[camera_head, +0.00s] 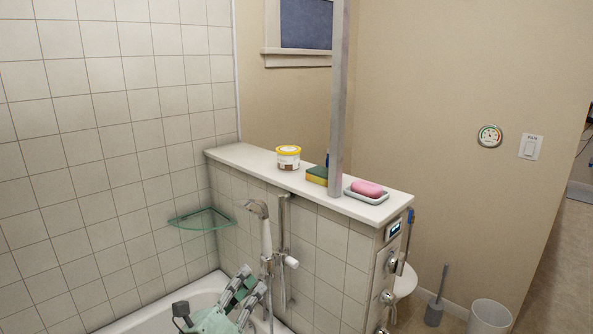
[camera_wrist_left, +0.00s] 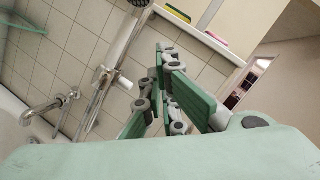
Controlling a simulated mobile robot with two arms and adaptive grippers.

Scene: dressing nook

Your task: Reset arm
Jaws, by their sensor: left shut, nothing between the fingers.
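My left gripper (camera_head: 251,280) shows at the bottom of the head view, over the bathtub and close in front of the shower fittings. Its grey and green fingers are shut with nothing held. In the left wrist view the fingers (camera_wrist_left: 163,88) reach up ahead of the pale green palm, with tiled wall behind them. My right gripper is in neither view.
A hand shower (camera_head: 265,232) and mixer stand beside my left gripper. A glass corner shelf (camera_head: 202,220) is at left. The ledge (camera_head: 240,155) holds a yellow-lidded tub (camera_head: 288,160), a sponge (camera_head: 316,177) and pink soap (camera_head: 367,188) near a vertical post (camera_head: 340,110).

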